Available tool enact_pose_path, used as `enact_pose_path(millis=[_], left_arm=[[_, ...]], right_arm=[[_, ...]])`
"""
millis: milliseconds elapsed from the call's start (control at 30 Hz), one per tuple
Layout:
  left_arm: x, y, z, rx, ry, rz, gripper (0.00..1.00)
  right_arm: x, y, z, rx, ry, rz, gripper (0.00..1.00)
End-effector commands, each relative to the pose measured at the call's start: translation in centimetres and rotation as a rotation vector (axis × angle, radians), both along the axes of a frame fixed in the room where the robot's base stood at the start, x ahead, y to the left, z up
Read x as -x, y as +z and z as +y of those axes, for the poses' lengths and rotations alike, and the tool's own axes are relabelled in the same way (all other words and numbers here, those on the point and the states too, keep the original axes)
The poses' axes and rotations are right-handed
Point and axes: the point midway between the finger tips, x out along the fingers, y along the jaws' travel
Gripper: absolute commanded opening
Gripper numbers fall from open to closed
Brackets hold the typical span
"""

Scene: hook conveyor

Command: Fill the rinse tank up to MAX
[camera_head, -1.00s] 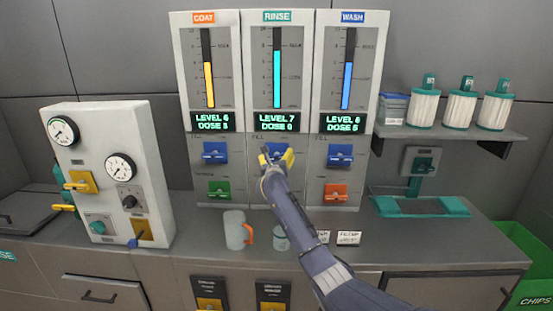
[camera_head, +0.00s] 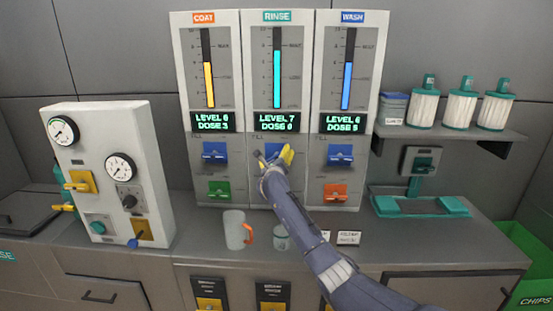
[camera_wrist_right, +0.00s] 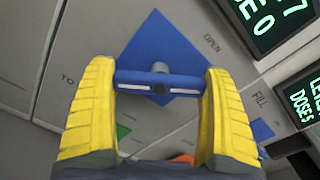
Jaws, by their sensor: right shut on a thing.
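The rinse tank panel (camera_head: 297,60) is the middle of three. Its teal level column (camera_head: 277,79) stands below the top of the scale, and its display (camera_head: 277,122) reads level 7, dose 0. My right gripper (camera_head: 275,157) is at the blue fill valve below that display. In the right wrist view, my yellow fingers (camera_wrist_right: 160,108) are shut on the ends of the blue fill handle (camera_wrist_right: 135,84). The handle lies at an angle to the blue diamond plate behind it and to the "OPEN" lettering. My left gripper is not in view.
The coat panel (camera_head: 188,60) and wash panel (camera_head: 370,60) flank the rinse panel, each with a blue handle. A grey mug (camera_head: 233,229) stands on the counter below. A gauge box (camera_head: 92,147) is at left; several filter canisters sit on the right shelf.

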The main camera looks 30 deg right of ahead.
Motion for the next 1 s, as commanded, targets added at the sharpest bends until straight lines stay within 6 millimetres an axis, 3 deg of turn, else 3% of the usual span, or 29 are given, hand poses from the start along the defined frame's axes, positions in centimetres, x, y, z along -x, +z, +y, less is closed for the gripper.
enact_pose_path(millis=[100, 133, 233, 667, 1000], left_arm=[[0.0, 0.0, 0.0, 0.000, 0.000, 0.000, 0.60], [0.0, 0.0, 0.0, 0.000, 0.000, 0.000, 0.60], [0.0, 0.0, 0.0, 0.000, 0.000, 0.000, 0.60], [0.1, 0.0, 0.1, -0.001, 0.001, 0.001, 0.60], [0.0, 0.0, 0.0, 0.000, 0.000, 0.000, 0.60]], right_arm=[[0.0, -0.1, 0.0, -0.002, 0.000, 0.001, 0.56], [0.0, -0.1, 0.0, -0.002, 0.000, 0.001, 0.87], [0.0, -0.1, 0.0, -0.002, 0.000, 0.001, 0.99], [0.7, 0.0, 0.5, -0.002, 0.000, -0.001, 1.00], [4.7, -0.1, 3.3, -0.001, 0.001, -0.001, 1.00]])
